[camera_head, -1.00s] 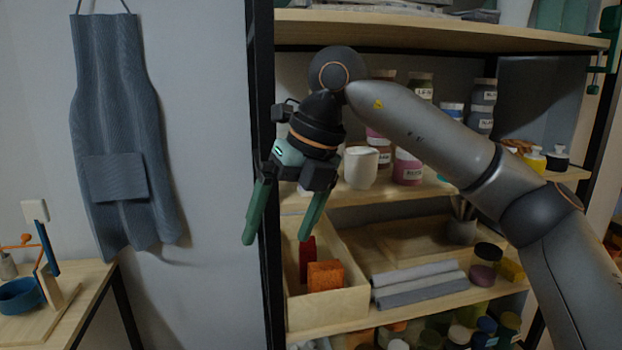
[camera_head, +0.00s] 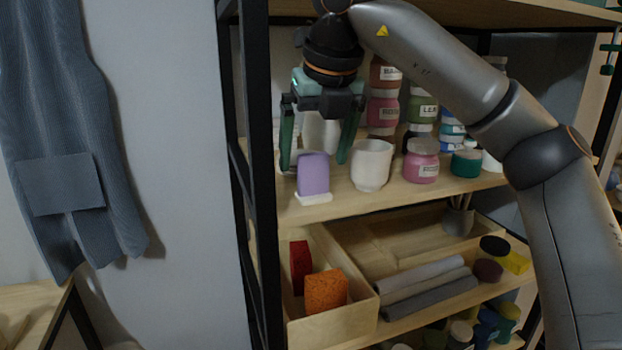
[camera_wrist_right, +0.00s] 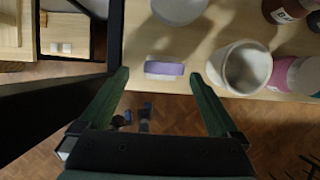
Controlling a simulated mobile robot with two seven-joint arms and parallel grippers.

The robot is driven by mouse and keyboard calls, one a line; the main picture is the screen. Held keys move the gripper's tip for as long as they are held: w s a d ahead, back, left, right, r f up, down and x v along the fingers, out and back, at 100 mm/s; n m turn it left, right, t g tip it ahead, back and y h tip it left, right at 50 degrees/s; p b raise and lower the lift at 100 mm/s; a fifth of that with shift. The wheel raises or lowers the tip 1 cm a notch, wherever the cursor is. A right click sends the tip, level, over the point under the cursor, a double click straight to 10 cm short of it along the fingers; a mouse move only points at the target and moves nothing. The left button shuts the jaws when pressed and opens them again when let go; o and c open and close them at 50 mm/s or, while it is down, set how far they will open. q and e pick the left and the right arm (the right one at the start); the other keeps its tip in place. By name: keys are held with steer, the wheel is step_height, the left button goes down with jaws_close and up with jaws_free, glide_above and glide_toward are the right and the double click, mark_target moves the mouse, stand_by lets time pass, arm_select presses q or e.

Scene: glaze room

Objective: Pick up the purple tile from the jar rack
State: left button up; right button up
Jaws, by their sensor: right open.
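The purple tile (camera_head: 313,174) stands upright near the front edge of the middle shelf, on a small white base (camera_head: 314,198). In the right wrist view the purple tile (camera_wrist_right: 164,69) shows from above as a narrow bar, ahead of the fingertips and between their lines. My right gripper (camera_head: 315,163) is open, its green fingers pointing down on either side of the tile in the head view. It also shows in the wrist view (camera_wrist_right: 157,74), with nothing between its fingers. My left gripper is not in view.
A white cup (camera_head: 371,165) stands just right of the tile. A pink jar (camera_head: 421,160) and several other jars stand farther right and behind. The black rack post (camera_head: 256,170) is close on the left. A wooden box (camera_head: 335,326) sits on the shelf below.

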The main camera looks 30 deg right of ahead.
mark_target(315, 162)
steer(key=x, duration=0.4)
steer(key=shift+w+d+f, duration=0.15)
steer(key=shift+d+f, duration=0.05)
steer(key=shift+f, duration=0.15)
jaws_close()
stand_by(0.4)
steer(key=shift+r, duration=0.15)
